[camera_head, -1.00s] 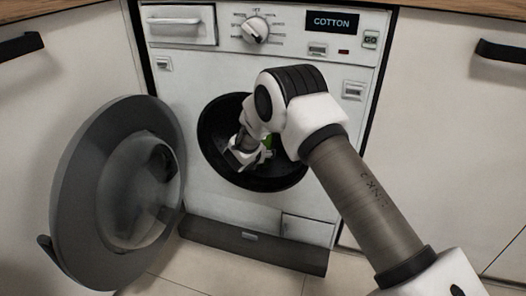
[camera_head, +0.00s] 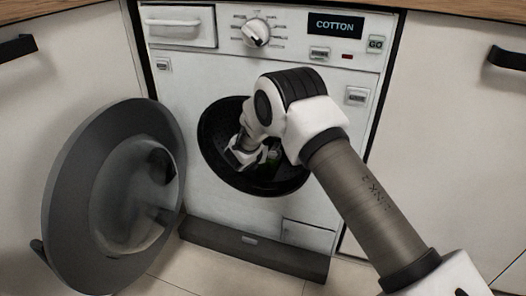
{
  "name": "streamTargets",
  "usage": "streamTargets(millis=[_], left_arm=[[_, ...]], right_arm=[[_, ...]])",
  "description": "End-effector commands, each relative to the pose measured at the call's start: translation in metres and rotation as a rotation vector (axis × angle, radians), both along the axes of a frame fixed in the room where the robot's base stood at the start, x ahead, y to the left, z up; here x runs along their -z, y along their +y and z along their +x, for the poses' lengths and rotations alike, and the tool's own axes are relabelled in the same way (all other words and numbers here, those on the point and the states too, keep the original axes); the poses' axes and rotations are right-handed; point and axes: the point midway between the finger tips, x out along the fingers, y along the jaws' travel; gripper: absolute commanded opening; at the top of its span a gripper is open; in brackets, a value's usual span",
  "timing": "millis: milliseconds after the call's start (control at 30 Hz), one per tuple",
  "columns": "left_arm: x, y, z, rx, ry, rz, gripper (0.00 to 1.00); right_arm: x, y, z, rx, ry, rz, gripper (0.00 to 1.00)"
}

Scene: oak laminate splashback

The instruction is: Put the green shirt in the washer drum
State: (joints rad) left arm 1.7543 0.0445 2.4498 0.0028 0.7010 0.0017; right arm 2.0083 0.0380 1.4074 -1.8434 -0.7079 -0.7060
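The washer (camera_head: 200,190) has its round door (camera_head: 85,200) swung open to the left. Its dark drum opening (camera_head: 222,120) faces me. My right arm comes in from the lower right, and my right gripper (camera_head: 257,158) is inside the opening. The fingers are small and dark-edged there, so I cannot tell whether they are open or shut. A small dark green patch of the shirt (camera_head: 273,157) shows inside the drum, just right of the gripper. The rest of the shirt is hidden by the arm and the shadow. My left gripper is out of view.
The open door stands close to the left of the opening. A drawer, dial and COTTON display (camera_head: 335,24) are above it. White cabinets with black handles flank the washer. Tiled floor (camera_head: 190,272) shows below.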

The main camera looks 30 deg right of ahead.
Motion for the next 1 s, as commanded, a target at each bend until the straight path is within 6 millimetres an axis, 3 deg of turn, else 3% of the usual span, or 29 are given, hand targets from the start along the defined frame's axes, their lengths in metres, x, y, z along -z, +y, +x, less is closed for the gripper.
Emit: streamTargets(millis=[167, 633, 1000], left_arm=[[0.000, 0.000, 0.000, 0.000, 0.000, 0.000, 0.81], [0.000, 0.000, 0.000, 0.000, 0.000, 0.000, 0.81], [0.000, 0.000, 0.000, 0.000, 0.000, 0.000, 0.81]], right_arm=[[-0.004, 0.005, -0.004, -0.001, 0.001, 0.001, 0.99], [-0.060, 0.071, -0.060, -0.003, 0.000, -0.001, 0.99], [-0.064, 0.076, -0.066, 0.000, 0.000, 0.000, 0.99]])
